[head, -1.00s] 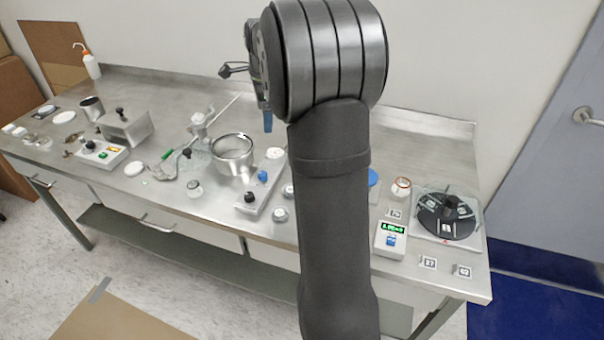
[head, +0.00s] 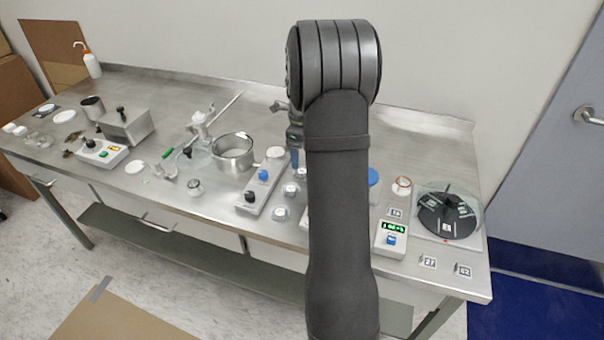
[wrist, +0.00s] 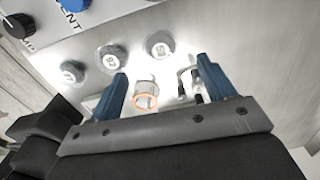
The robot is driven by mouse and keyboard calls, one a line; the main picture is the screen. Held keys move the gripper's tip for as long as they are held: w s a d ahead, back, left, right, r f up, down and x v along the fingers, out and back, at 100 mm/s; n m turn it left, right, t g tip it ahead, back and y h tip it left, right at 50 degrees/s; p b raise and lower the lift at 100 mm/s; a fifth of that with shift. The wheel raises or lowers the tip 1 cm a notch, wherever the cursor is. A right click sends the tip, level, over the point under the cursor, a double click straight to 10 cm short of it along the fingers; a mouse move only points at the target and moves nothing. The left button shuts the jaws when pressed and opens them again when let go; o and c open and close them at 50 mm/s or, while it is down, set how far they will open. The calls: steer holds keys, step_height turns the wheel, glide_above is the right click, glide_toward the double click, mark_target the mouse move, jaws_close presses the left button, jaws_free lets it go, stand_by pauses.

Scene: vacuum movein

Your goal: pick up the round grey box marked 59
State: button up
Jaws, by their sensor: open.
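Three round grey boxes with white number labels sit in a row in the wrist view: a left one (wrist: 72,72), a middle one (wrist: 112,57) and a right one (wrist: 160,44). Their numbers are too small to read surely, so I cannot tell which is 59. Two round boxes show in the head view (head: 290,188) (head: 281,213), right of the knob panel. My gripper (wrist: 163,70) is open, its blue fingers apart, with the right box beyond the fingertips. In the head view my arm hides most of the gripper.
A small jar with a copper-coloured rim (wrist: 145,97) shows between the fingers, with a dark metal item (wrist: 188,82) beside it. A panel with knobs (head: 260,185) stands close to the boxes' left, and a steel pot (head: 233,153) beyond it. The bench's front strip is mostly clear.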

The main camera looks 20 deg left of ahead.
steer(key=shift+d+f, duration=0.1)
steer(key=shift+f, duration=3.15)
steer(key=c, duration=1.1)
